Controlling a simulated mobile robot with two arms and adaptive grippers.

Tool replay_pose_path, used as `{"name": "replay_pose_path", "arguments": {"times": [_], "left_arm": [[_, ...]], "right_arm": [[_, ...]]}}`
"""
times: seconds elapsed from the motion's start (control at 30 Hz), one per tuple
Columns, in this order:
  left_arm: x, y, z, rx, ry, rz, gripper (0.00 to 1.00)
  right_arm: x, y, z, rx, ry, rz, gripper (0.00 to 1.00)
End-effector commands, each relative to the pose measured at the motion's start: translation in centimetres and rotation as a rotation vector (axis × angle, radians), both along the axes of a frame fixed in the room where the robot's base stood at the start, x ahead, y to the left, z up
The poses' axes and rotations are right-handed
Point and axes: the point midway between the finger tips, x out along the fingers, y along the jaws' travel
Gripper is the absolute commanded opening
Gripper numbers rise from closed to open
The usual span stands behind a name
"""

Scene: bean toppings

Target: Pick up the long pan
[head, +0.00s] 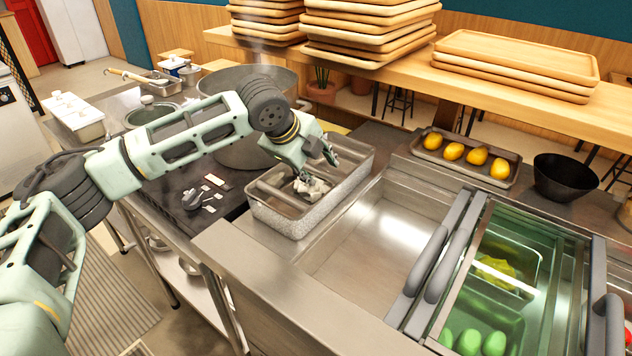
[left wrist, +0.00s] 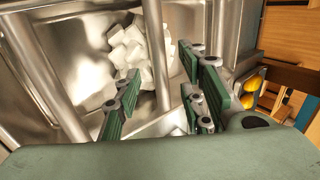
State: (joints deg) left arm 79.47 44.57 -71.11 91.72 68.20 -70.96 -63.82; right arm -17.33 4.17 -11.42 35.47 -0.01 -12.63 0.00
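A long metal pan (head: 300,222) with raised sides and bars across its top sits on the counter near the middle of the head view. White cubes (head: 311,187) lie inside it; they also show in the left wrist view (left wrist: 138,48). My left gripper (head: 318,160) is over the pan, towards its right side. In the left wrist view my left gripper (left wrist: 160,105) has its green-padded fingers spread apart, with a bright metal edge between them. I cannot tell whether the fingers touch the pan. My right gripper is not in view.
A large pot (head: 240,90) stands behind the pan. An empty steel well (head: 385,235) lies to its right, beside a glass-topped cooler (head: 530,260). A tray with yellow fruit (head: 466,158) and a black bowl (head: 566,177) are at the back right. Wooden trays (head: 515,62) are stacked on the shelf.

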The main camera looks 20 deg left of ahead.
Motion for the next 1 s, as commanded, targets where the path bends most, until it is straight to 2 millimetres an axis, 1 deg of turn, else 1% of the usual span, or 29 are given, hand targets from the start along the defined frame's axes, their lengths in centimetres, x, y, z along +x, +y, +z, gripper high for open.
{"name": "replay_pose_path", "arguments": {"times": [0.1, 0.23, 0.33, 0.53, 0.9, 0.97, 1.0], "left_arm": [[1.1, 0.1, -1.6, 0.002, 0.005, 0.001, 0.37], [2.0, -0.3, -2.9, 0.0, 0.003, -0.001, 0.37], [2.2, -0.4, -3.3, 0.001, 0.002, 0.0, 0.37], [2.2, -0.4, -3.4, 0.0, 0.001, 0.0, 0.37], [2.2, -0.4, -3.3, 0.0, 0.001, 0.0, 0.05], [2.2, -0.4, -3.3, 0.0, 0.001, 0.0, 0.0], [2.2, -0.4, -3.3, 0.0, 0.001, 0.0, 0.0]], "right_arm": [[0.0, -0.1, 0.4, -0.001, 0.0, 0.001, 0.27], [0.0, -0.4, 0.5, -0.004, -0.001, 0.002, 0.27], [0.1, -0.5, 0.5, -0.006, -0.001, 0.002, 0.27], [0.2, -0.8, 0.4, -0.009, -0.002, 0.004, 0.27], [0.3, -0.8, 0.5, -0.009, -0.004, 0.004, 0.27], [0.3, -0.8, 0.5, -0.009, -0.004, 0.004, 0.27], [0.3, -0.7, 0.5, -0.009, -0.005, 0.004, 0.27]]}}
